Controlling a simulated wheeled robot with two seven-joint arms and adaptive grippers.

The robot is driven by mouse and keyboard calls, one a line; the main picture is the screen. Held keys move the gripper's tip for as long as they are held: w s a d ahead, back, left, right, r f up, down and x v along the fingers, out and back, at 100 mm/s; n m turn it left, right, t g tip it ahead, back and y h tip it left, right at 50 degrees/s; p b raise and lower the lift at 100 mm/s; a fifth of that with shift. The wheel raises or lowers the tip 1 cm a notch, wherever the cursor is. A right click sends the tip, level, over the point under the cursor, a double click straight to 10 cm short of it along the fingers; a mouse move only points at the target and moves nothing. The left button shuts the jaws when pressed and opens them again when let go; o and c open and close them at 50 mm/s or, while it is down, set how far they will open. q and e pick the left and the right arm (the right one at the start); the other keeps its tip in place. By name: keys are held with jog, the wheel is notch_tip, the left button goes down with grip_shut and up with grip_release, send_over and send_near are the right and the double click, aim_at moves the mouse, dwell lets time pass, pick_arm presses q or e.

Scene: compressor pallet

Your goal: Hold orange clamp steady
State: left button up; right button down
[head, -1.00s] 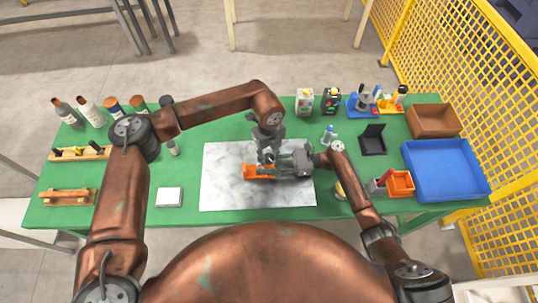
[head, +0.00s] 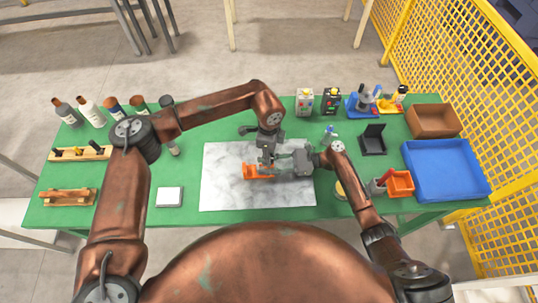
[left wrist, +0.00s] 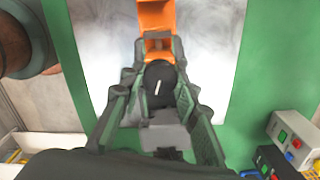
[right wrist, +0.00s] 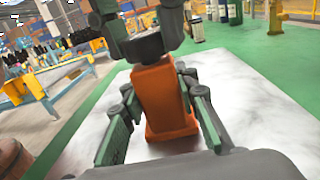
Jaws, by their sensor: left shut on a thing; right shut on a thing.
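The orange clamp (head: 256,172) is on the white marbled sheet in the middle of the table. In the right wrist view the clamp (right wrist: 168,105) stands between the fingers of my right gripper (right wrist: 157,82), which is shut on it from the right side in the head view (head: 283,167). My left gripper (head: 266,160) comes down from above at the clamp's right end. In the left wrist view its fingers (left wrist: 158,60) close around a black round knob (left wrist: 160,82) with a white mark, beside the orange body (left wrist: 157,18). The exact finger contact is partly hidden.
The marbled sheet (head: 225,185) is mostly bare around the clamp. A blue tray (head: 480,190), brown bin (head: 434,121) and small orange bin (head: 401,183) stand at the right. Bottles (head: 90,112) and wooden racks (head: 68,197) stand at the left.

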pick_arm(q)
jog(key=shift+d+n, duration=0.1)
jog(key=shift+n, duration=0.2)
pick_arm(e)
jog(key=shift+s+a, duration=0.1)
pick_arm(q)
jog(key=o, duration=1.2)
jog(key=shift+c, duration=0.2)
notch_tip(320, 180, up, 12)
pick_arm(e)
jog(key=c, duration=1.4)
grip_release()
jog(key=shift+c, duration=0.2)
